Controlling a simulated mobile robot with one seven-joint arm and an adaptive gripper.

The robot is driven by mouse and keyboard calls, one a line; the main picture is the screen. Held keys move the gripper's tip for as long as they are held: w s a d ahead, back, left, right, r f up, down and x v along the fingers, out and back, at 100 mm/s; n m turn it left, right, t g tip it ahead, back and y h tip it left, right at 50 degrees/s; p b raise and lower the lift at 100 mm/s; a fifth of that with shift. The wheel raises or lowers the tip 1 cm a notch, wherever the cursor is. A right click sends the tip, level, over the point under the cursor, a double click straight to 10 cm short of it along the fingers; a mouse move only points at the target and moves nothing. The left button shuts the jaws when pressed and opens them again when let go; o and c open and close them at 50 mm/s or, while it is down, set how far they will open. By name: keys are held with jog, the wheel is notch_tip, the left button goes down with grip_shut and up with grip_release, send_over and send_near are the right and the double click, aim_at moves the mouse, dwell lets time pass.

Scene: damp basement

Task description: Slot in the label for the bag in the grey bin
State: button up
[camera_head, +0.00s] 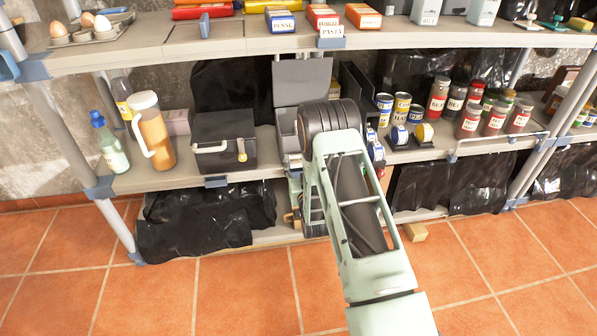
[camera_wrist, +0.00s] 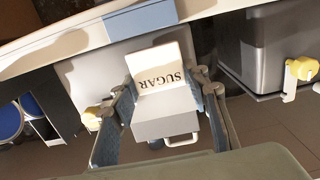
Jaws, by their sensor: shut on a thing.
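My gripper (camera_wrist: 163,108) is shut on a white label (camera_wrist: 162,75) lettered SUGAR, upside down in the wrist view. A pale grey block shows at the label between the fingers. The grey bin (camera_head: 287,125) stands on the middle shelf with its lid (camera_head: 302,80) raised; my arm covers much of it. Its inside and any bag are hidden. In the wrist view, a blue-grey label holder (camera_wrist: 140,18) is on the shelf edge, apart from the label. The head view hides my gripper and the label behind my arm.
A black box (camera_head: 222,143) with a yellow latch stands left of the bin; it also shows in the wrist view (camera_wrist: 262,50). Cans (camera_head: 402,105) and jars (camera_head: 470,120) stand to the right. A jug (camera_head: 153,132) and bottle (camera_head: 110,145) stand at left. Floor in front is mostly clear.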

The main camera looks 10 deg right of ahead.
aim_at(298, 167)
jog(key=shift+w+d+f+b, duration=0.15)
jog(key=shift+f+b, duration=0.15)
jog(key=shift+f, duration=0.65)
jog(key=shift+w+a+f+b, duration=0.15)
jog(key=shift+f+b, duration=0.15)
jog(key=shift+f, duration=0.6)
jog(key=shift+d+f, duration=0.1)
jog(key=o, duration=1)
jog(key=s+p, duration=0.3)
jog(key=s, duration=0.9)
jog(key=shift+r+p, duration=0.35)
jog(key=shift+r, duration=0.05)
